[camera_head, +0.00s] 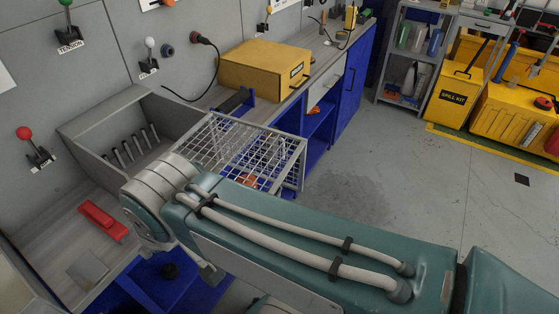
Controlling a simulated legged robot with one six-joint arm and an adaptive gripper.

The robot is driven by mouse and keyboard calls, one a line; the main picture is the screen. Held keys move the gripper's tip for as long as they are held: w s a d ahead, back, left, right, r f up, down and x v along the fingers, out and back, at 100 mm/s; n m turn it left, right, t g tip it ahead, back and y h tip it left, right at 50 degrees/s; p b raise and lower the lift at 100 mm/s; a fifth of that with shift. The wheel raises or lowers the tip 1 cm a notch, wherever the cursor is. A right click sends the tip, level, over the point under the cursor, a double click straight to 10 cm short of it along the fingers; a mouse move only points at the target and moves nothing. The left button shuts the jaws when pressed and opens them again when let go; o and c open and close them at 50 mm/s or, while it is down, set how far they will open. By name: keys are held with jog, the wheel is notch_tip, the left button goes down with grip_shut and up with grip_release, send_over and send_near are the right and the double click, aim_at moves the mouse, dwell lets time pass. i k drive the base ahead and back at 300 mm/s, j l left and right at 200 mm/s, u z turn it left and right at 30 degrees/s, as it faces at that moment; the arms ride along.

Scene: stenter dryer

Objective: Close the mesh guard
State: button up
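The mesh guard (262,143) is a pale metal wire grid in a frame. It stands out from the right side of a grey open-fronted housing (98,123), reaching over the floor side of the bench, so the housing's front is uncovered. Several short grey pins (130,147) show inside the housing. My teal arm crosses the foreground, and its grey joint overlaps the near left part of the guard and housing. My gripper does not show; I cannot tell whether anything touches the guard.
A yellow box (265,68) sits on the bench behind the guard. A red-handled item (102,220) lies on the bench at left. Levers with red (24,134), white and green knobs are on the wall.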

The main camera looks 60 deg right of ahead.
aim_at(299, 142)
jog(key=k+u, duration=0.1)
jog(key=u, duration=0.25)
jog(key=k+u, duration=0.1)
jog(key=u, duration=0.6)
jog(key=k+l+u, duration=0.1)
jog(key=l, duration=0.25)
jog(key=k+l+u, duration=0.15)
jog(key=l, duration=0.2)
jog(key=k+l+u, duration=0.1)
jog(key=l, duration=0.25)
jog(key=k+l+u, duration=0.1)
jog(key=k+l, duration=0.3)
jog(key=l, duration=0.2)
jog(key=k+l, duration=0.15)
jog(key=l, duration=0.2)
jog(key=k+l, duration=0.15)
jog(key=l, duration=0.2)
jog(key=k+l, duration=0.15)
jog(key=l, duration=0.2)
jog(key=k+j+z, duration=0.3)
jog(key=k+j, duration=0.3)
